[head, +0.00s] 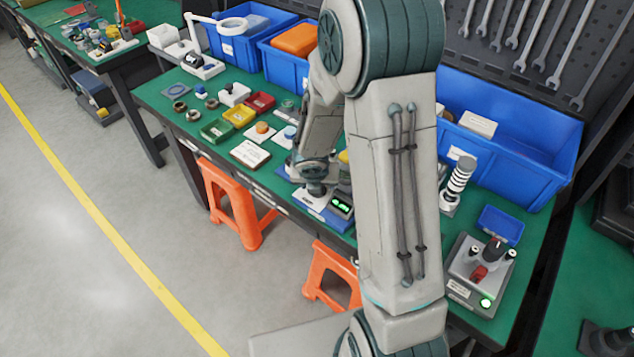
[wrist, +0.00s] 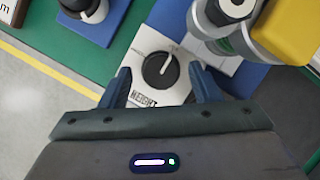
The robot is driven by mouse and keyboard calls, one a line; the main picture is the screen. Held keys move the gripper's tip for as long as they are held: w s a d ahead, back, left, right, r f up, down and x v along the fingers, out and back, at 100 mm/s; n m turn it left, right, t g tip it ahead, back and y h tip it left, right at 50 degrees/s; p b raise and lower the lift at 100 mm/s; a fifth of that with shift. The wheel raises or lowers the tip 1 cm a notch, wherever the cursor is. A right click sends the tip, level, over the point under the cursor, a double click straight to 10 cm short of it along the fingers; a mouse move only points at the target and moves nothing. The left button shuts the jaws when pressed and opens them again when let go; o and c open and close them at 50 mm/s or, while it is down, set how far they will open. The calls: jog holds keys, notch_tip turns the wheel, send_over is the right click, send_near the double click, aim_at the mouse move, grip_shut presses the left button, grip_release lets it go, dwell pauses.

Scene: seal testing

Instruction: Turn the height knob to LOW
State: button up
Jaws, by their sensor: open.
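The height knob (wrist: 159,70) is round and black, on a pale plate (wrist: 138,50) marked HEIGHT in the wrist view. Its white pointer line points up and slightly right in that view. Small marks around the knob are too small to read. My gripper (wrist: 159,78) is open, with one blue-grey finger on each side of the knob. I cannot tell whether the fingers touch it. In the head view my gripper (head: 316,186) is over a blue-based device (head: 318,212) at the bench's front edge, and my arm hides much of it.
A metal cylinder and a yellow part (wrist: 285,28) stand close at upper right in the wrist view. A dark knob on a blue base (wrist: 92,10) is at upper left. Coloured trays (head: 217,130), blue bins (head: 512,140) and a grey control box (head: 480,275) share the green bench.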

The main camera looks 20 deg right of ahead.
jog(key=p+v, duration=0.7)
jog(key=v, duration=0.6)
jog(key=shift+r, duration=0.4)
